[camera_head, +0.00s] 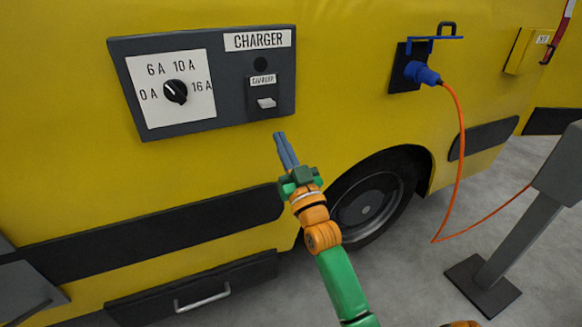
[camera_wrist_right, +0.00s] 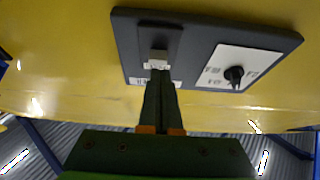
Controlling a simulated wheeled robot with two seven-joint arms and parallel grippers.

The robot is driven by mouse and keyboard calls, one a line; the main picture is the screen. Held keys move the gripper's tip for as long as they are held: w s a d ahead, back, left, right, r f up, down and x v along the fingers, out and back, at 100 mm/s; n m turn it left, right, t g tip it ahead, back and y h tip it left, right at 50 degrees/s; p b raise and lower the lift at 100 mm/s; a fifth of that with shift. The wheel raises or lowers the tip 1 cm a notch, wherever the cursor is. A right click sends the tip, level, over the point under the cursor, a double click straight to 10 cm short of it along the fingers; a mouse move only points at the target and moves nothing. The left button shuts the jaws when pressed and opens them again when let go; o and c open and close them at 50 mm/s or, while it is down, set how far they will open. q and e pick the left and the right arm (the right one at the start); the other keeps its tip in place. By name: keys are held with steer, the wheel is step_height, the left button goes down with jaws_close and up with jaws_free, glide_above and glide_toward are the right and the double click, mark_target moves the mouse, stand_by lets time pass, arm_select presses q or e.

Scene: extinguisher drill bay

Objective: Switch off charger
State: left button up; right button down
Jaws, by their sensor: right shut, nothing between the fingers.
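The charger panel (camera_head: 210,120) is a dark grey box on the yellow vehicle side, with a "CHARGER" label at its top right. A light grey rocker switch (camera_head: 266,103) sits in its lower right part under a small label. A black dial (camera_head: 175,91) on a white plate marked 0 A to 16 A is at its left. My right gripper (camera_head: 280,135) is shut and empty, just below and right of the switch. In the right wrist view the panel (camera_wrist_right: 190,45) is upside down, and the fingertips point at the switch (camera_wrist_right: 158,55). I cannot tell if they touch it. My left gripper is out of view.
A blue plug (camera_head: 422,73) sits in a socket at the right, its orange cable (camera_head: 461,150) running to a grey post (camera_head: 520,235). A wheel (camera_head: 366,207) is below. A yellow box (camera_head: 525,50) is at the far right. The wall between panel and plug is clear.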

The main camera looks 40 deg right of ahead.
steer(key=v, duration=0.2)
steer(key=f+v, duration=0.1)
steer(key=v, duration=0.2)
steer(key=shift+w+d+r+b, duration=0.1)
steer(key=shift+w+b, duration=0.15)
steer(key=shift+b, duration=0.1)
